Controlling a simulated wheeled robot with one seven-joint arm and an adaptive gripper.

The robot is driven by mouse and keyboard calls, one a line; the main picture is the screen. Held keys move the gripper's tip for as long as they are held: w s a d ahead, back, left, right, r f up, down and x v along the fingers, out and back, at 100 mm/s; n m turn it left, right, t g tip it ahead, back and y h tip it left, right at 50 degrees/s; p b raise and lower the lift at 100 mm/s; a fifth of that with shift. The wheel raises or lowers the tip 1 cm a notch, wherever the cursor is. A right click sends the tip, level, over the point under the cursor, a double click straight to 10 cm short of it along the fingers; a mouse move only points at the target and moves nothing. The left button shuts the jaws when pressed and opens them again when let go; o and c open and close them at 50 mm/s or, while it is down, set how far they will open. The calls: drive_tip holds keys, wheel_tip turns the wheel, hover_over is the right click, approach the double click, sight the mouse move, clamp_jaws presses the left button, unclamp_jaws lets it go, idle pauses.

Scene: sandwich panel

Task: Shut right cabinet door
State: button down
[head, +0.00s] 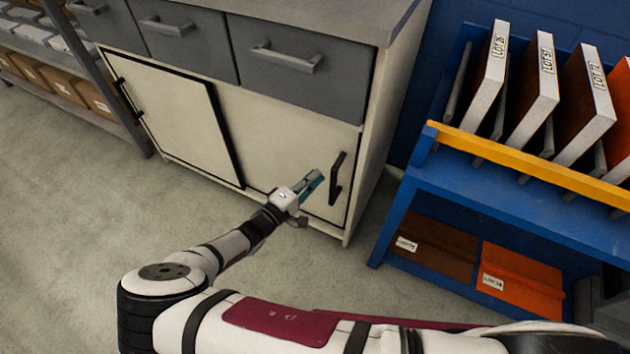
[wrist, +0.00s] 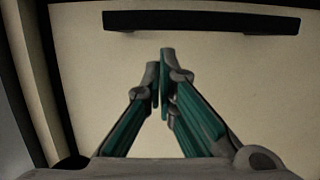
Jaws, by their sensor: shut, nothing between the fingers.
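The right cabinet door (head: 285,140) is a cream panel at the lower right of the cabinet, with a black upright bar handle (head: 337,178) near its right edge. It looks flush or nearly flush with the cabinet front; I cannot tell whether a small gap stays. My gripper (head: 316,181), with teal fingers, is shut and empty, in front of the door just left of the handle. In the wrist view my fingertips (wrist: 160,65) come together below the handle (wrist: 201,22), over the plain door face (wrist: 240,75). I cannot tell whether they touch the door.
The left door (head: 165,105) has black edging and its own handle. Grey drawers (head: 300,85) with bar handles sit above. A blue rack (head: 400,210) with a yellow rail (head: 520,160) stands to the right. Open floor (head: 70,220) lies at the left front.

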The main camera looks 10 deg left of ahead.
drive_tip(key=w+a+p+v, duration=0.1)
drive_tip(key=a+v, duration=0.1)
drive_tip(key=v, duration=0.8)
drive_tip(key=shift+a, duration=0.25)
drive_tip(key=shift+r, duration=0.1)
